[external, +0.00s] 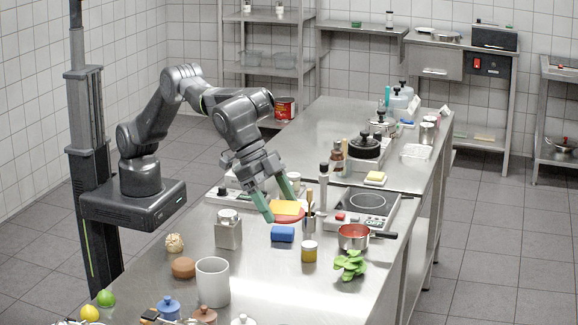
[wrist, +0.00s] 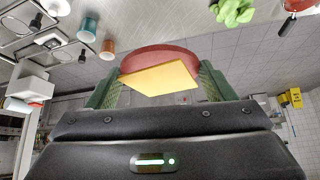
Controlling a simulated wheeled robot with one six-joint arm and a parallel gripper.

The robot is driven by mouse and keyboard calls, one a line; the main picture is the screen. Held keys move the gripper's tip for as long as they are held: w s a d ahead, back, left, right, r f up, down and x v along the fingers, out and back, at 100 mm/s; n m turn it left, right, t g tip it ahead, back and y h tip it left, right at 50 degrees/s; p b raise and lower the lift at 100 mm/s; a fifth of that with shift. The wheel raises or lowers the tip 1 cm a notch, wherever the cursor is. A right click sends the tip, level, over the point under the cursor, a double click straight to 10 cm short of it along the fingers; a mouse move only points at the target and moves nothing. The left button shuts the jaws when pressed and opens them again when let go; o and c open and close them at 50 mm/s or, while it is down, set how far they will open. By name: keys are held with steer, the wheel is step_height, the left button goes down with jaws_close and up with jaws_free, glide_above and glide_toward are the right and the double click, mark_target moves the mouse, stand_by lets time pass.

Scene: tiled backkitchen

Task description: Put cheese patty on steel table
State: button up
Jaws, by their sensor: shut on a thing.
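The cheese patty is a round reddish-brown disc (external: 291,216) with a square yellow cheese slice (external: 284,207) on it. My gripper (external: 283,210) has its green fingers on either side of the patty and is shut on it. In the wrist view the patty (wrist: 160,57) and the cheese (wrist: 160,79) sit between the two fingers (wrist: 160,82). The steel table (external: 262,265) lies under my gripper. I cannot tell whether the patty touches the tabletop or is just above it.
Bare steel shows between the mug and the leafy greens (external: 350,264).

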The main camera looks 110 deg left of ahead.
steer(key=shift+r, duration=0.75)
steer(key=w+a+n+g+y+b, duration=0.1)
steer(key=w+a+n+y+b, duration=0.2)
steer(key=a, duration=1.6)
steer(key=w+a+n+y+b, duration=0.15)
steer(key=a+n, duration=0.35)
steer(key=a, duration=1.5)
steer(key=s+a+r+n+g+y, duration=0.1)
steer(key=s+a+n, duration=0.2)
steer(key=a, duration=1)
steer(key=s+a+f+n+g+y+b, duration=0.15)
steer(key=s+a+n, duration=0.25)
steer(key=s+a, duration=0.85)
steer(key=s+a+n+g+y+b, duration=0.1)
steer(key=s+a+n+g+b, duration=0.3)
steer(key=s+a, duration=0.85)
steer(key=shift+n+t, duration=0.4)
steer(key=shift+t, duration=0.25)
steer(key=w+f, duration=0.1)
steer(key=f, duration=0.4)
steer(key=w+a+f+p, duration=0.1)
steer(key=f, duration=0.5)
steer(key=w+a+f+p, duration=0.1)
steer(key=f, duration=0.4)
steer(key=shift+f, duration=2.45)
